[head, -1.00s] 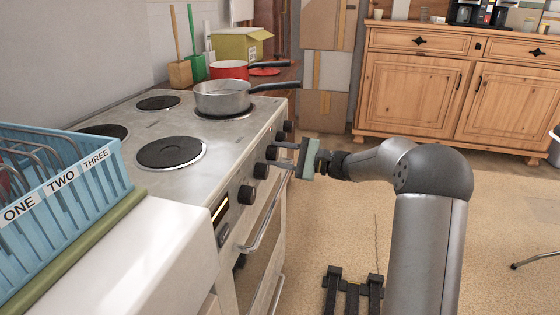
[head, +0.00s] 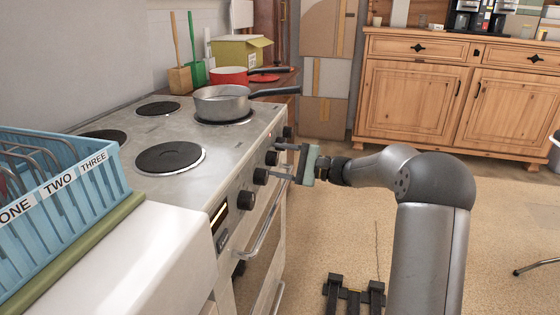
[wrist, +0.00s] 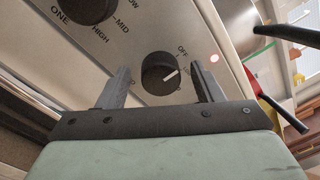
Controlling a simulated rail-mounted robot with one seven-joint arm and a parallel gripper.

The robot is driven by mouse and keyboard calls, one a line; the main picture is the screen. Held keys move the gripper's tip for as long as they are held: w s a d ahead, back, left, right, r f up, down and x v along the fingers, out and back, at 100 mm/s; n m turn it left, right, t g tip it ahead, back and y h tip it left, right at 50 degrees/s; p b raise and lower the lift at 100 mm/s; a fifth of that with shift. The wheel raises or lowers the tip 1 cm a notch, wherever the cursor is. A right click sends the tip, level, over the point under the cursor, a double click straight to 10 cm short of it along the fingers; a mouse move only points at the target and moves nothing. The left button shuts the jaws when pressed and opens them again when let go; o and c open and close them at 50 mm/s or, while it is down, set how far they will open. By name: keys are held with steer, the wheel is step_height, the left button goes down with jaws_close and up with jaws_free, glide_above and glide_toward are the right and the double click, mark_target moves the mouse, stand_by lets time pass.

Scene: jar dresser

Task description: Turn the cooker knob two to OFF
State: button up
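The wrist view shows a round black knob (wrist: 160,73) on the cooker's front panel. Its white pointer line aims right, a little below the printed OFF. My gripper (wrist: 158,85) is open, with one finger on each side of this knob. I cannot tell whether the fingers touch it. The right finger and gripper body hide the labels right of and below the knob, so its number is not readable. In the head view my gripper (head: 281,162) is at the row of knobs along the cooker's (head: 150,120) front edge.
Another knob (wrist: 90,6), labelled ONE, is at the upper left in the wrist view. A small red light (wrist: 214,58) glows right of OFF. The oven handle (head: 265,222) sticks out below the knobs.

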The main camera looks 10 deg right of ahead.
steer(key=p+v, duration=0.3)
steer(key=v, duration=1.4)
steer(key=shift+s+d+p, duration=0.15)
steer(key=shift+d+p, duration=0.05)
steer(key=shift+p, duration=0.2)
